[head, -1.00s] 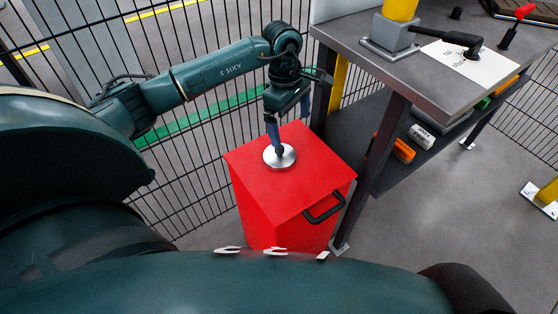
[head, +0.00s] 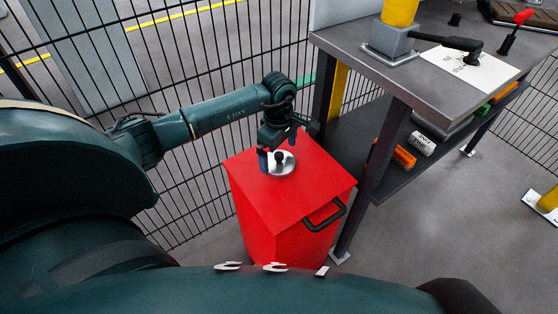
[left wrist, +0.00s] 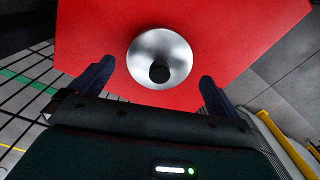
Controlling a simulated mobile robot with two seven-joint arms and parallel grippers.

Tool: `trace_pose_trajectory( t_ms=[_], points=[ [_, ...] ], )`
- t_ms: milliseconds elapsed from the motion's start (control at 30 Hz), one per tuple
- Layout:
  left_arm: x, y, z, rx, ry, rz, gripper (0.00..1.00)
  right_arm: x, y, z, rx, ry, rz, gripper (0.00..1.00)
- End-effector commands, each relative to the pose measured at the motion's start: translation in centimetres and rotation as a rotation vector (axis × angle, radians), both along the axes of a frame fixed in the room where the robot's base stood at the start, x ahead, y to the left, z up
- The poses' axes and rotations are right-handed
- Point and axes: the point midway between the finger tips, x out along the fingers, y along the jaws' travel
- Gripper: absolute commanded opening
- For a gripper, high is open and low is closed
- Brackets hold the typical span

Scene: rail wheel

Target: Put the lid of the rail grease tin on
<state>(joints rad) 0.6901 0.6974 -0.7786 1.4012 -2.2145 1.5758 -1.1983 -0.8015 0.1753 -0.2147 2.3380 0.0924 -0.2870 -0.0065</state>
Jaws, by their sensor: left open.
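The lid, a shiny silver disc with a black knob (head: 286,167), is on top of the red box at the middle of the head view. It also shows in the left wrist view (left wrist: 172,48), with its knob toward my fingers. I see no separate tin body; whether one is under the disc I cannot tell. My left gripper (head: 278,147) is open and empty, its two blue fingers apart at the far side of the disc. In the left wrist view the fingers (left wrist: 157,72) stand on either side, with the knob between them in the picture. My right gripper is not in view.
The red box (head: 270,199) has a black handle (head: 325,215) on its front. A grey workbench (head: 440,78) stands close at the right, with orange and white items on its lower shelf (head: 430,150). A black mesh fence (head: 190,70) runs behind.

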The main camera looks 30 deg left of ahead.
Motion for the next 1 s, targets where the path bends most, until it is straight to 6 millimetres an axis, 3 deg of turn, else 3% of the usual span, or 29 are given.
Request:
trace_pose_trajectory(
  t_ms=[100, 333, 800, 1000],
  points=[
    [0.01, -0.04, -1.64, -0.001, 0.001, 0.001, 1.0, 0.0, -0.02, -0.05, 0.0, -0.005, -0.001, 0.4],
    [0.06, 0.03, -1.82, 0.0, -0.001, 0.001, 1.0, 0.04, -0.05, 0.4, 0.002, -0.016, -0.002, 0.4],
    [0.06, 0.03, -1.78, 0.0, -0.001, 0.001, 0.62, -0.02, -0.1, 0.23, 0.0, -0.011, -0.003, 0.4],
    [0.07, 0.04, -1.73, 0.0, -0.002, 0.001, 0.62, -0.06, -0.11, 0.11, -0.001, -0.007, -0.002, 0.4]
  ],
)
